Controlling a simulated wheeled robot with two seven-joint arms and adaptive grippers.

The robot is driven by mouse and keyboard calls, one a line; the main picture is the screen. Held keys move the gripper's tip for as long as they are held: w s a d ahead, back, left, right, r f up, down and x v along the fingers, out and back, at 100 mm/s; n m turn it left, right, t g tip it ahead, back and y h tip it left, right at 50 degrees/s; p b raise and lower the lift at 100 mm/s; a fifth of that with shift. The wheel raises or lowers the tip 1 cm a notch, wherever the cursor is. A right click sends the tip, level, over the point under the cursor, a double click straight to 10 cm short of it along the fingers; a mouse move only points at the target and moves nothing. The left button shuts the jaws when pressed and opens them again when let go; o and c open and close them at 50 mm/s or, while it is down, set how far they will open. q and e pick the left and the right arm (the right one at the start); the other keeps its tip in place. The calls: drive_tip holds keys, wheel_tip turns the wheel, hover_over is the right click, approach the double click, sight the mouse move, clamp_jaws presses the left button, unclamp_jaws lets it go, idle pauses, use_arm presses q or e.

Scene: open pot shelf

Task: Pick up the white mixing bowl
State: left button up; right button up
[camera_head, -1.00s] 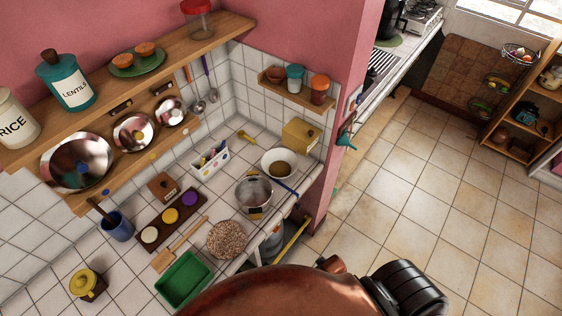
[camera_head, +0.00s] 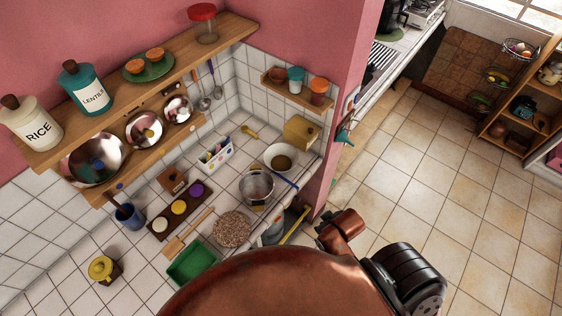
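A white bowl (camera_head: 270,160) with a brownish area inside stands on the tiled counter near its right end, by the pink wall. It looks upright, and nothing of mine touches it. A metal strainer or pot (camera_head: 256,186) stands close in front of it. Neither of my grippers shows in the head view. Only copper and black parts of my own body show along the bottom edge.
A yellow box (camera_head: 301,131) stands behind the bowl. A round speckled mat (camera_head: 232,229), a green tray (camera_head: 190,264) and a wooden shelf (camera_head: 150,80) with jars are nearby. Pots sit under the counter; the tiled floor (camera_head: 430,190) at right is clear.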

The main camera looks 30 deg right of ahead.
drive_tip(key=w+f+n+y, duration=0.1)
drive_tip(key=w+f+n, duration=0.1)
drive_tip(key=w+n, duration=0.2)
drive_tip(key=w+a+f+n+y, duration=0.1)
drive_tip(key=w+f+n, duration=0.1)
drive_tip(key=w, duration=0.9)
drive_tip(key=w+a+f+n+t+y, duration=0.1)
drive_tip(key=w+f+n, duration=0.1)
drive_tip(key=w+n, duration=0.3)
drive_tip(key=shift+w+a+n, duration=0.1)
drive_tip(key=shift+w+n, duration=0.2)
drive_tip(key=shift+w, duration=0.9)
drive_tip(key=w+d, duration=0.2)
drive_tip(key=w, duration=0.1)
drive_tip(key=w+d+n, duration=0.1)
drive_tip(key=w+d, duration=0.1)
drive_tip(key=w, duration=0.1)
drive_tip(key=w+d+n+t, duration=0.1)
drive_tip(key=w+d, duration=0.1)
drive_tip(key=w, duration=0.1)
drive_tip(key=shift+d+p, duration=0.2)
drive_tip(key=shift+p, duration=0.1)
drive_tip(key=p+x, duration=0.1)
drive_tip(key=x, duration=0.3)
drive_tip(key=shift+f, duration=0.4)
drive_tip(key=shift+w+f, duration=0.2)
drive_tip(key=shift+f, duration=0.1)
